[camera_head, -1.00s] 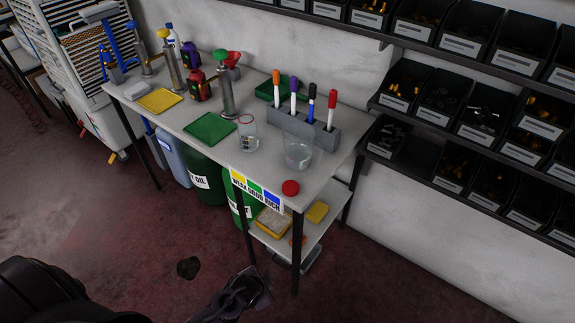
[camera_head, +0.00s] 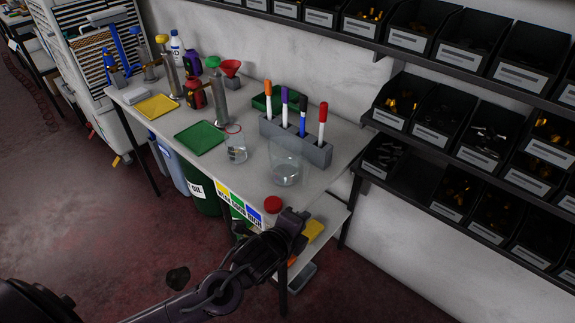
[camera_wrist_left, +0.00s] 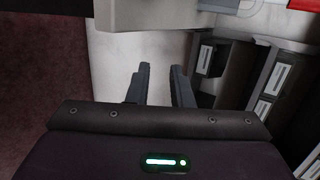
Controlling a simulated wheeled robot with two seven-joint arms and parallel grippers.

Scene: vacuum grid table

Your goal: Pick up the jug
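Two clear glass vessels stand on the grey table (camera_head: 330,178), and I cannot tell for sure which is the jug. The larger clear vessel (camera_head: 286,172) stands near the table's right end, in front of the marker holder. A smaller clear vessel with a red rim (camera_head: 236,150) stands to its left. My left gripper (camera_head: 297,218) is at the table's front right corner, below the larger vessel in the picture and apart from it. In the left wrist view its two fingers (camera_wrist_left: 160,72) are spread with nothing between them. My right gripper is not in view.
A grey holder with several markers (camera_head: 296,144) stands behind the larger vessel. A green tray (camera_head: 200,138) lies to the left. Shelves of black bins (camera_head: 440,118) hang at right.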

